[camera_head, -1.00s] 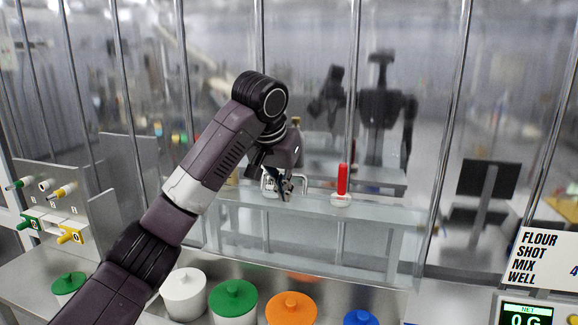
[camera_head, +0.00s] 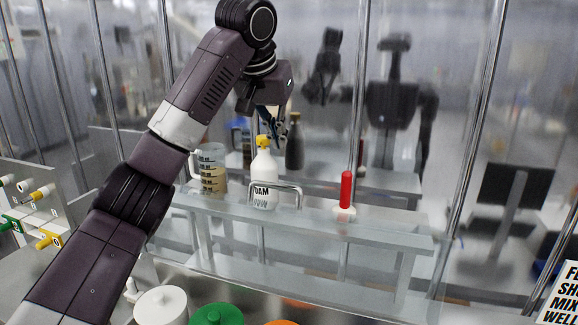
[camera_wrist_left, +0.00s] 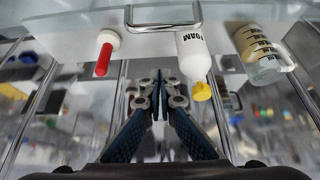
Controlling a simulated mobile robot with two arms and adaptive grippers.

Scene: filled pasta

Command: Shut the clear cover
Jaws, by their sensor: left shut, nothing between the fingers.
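The clear cover (camera_head: 310,262) looks like a see-through panel with a pale top edge, over the back of the counter. A metal loop handle (camera_head: 275,197) stands on that edge and also shows at the top of the left wrist view (camera_wrist_left: 163,27). My left gripper (camera_head: 274,130) is above and behind the handle in the head view, apart from it. In the left wrist view its fingertips (camera_wrist_left: 160,80) are together and empty. I cannot tell the cover's exact angle. My right gripper is not in view.
A white foam bottle with yellow cap (camera_head: 263,166) stands close behind the handle, below my gripper. A measuring jug (camera_head: 211,168) is to its left, and a red-handled item (camera_head: 346,190) to its right. Lidded tubs (camera_head: 160,305) line the front. Glass behind shows reflections.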

